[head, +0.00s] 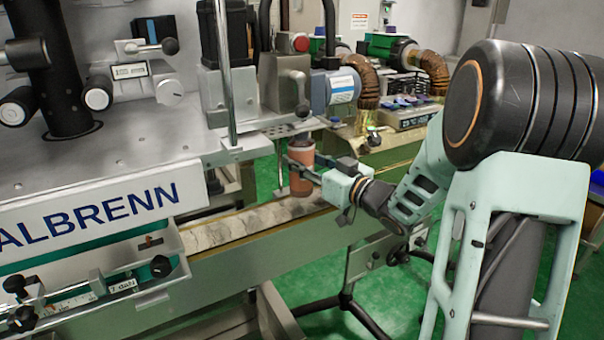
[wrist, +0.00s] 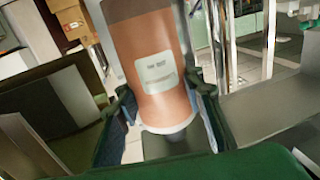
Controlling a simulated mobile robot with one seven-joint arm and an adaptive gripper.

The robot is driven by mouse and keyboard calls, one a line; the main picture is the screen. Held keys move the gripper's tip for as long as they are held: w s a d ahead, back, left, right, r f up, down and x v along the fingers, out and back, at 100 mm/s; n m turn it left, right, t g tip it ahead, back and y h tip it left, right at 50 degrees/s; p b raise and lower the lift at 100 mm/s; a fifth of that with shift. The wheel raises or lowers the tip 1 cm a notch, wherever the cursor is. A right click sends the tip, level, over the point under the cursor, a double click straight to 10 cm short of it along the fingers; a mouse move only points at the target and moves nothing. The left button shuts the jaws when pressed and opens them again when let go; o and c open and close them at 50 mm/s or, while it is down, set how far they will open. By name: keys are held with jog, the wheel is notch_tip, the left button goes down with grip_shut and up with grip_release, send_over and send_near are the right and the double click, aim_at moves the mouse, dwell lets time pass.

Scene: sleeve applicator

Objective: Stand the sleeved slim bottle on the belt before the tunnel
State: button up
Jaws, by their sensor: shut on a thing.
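The sleeved slim bottle (head: 300,184) is orange-brown and looks about upright in the head view. In the wrist view the bottle (wrist: 158,95) fills the upper middle, with a pale label on its front and a darker band above. My gripper (head: 305,170) is shut on the bottle, with one finger on each side of it in the wrist view (wrist: 163,105). The bottle is over the pale belt (head: 235,222); I cannot tell whether its base touches it. The tunnel is hard to make out; equipment with brown hoses (head: 368,75) stands beyond the bottle along the line.
The ALBRENN machine (head: 88,222) stands on the left, beside the belt. A thin metal post (head: 279,168) is close to the left of the bottle. A grey bracket and machine head (head: 285,90) are above and behind it. Green floor (head: 385,300) shows at lower right.

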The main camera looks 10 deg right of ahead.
jog(key=shift+f+b, duration=0.4)
jog(key=shift+f, duration=1.15)
jog(key=shift+f, duration=0.2)
jog(key=o, duration=1.4)
jog(key=shift+r, duration=0.15)
jog(key=shift+s+d, duration=0.15)
jog(key=shift+s, duration=0.05)
jog(key=p+v, duration=0.1)
jog(key=v, duration=1)
jog(key=shift+s+d, duration=0.15)
jog(key=shift+s, duration=0.15)
